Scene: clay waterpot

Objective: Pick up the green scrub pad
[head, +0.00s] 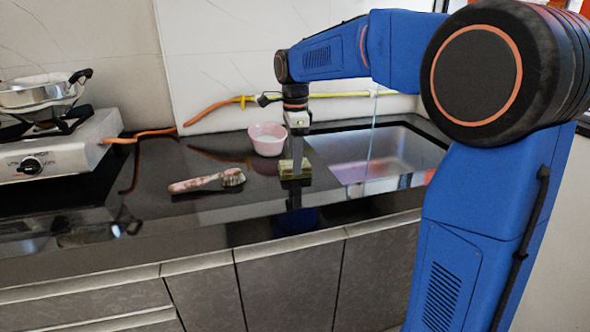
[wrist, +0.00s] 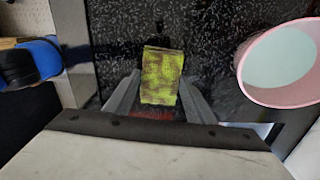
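The green scrub pad (head: 284,169) is a yellow-green block with dark mottling on the black countertop, left of the sink. My gripper (head: 296,170) points straight down at it, with its fingers down at the pad's level. In the wrist view the pad (wrist: 162,75) lies between the two grey fingers of my gripper (wrist: 160,80), one on each side. The fingertips are very close to the pad's sides. I cannot tell whether they press on it or only stand around it. The pad appears to rest on the counter, not raised.
A pink bowl (head: 267,139) stands close behind and left of the pad; it also shows in the wrist view (wrist: 282,65). The sink (head: 375,160) is to the right. A stove with a pan (head: 42,92) stands at far left.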

